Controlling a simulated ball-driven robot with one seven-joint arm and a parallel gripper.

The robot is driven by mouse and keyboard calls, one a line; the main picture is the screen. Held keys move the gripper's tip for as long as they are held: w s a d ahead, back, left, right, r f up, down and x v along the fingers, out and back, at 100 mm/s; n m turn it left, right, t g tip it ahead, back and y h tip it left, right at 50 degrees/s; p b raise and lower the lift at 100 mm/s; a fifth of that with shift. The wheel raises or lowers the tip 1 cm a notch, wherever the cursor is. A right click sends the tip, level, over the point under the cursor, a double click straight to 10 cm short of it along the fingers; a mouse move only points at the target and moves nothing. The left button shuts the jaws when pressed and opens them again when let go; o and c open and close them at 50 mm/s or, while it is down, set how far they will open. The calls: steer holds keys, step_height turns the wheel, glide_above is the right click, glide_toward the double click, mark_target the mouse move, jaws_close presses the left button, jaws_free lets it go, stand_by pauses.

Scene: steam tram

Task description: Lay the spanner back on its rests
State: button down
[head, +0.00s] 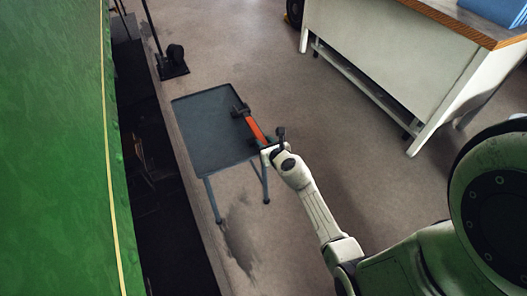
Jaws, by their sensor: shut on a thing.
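The spanner (257,128) has an orange-red shaft and shows in the head view over the right edge of a small dark grey table (200,125). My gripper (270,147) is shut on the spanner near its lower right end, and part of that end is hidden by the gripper. A dark piece at the spanner's upper left end lies over the table top; I cannot tell whether it is the spanner's head or a rest. I cannot make out the rests clearly, nor whether the spanner touches the table.
The green vehicle side (55,150) runs along the left, with a dark gap beside it. A black stand (172,66) is behind the table. A white workbench (405,50) with a wooden edge is at the upper right. The floor between is clear.

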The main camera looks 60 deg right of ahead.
steer(key=shift+w+d+f+b, duration=0.1)
steer(key=shift+w+f+b, duration=0.05)
steer(key=shift+f+b, duration=0.7)
steer(key=shift+w+f+b, duration=0.15)
steer(key=shift+f+b, duration=0.55)
steer(key=shift+f, duration=0.25)
steer(key=shift+f+b, duration=0.35)
steer(key=shift+f, duration=0.05)
steer(key=c, duration=0.8)
jaws_free()
steer(key=shift+o, duration=0.2)
steer(key=shift+r, duration=0.1)
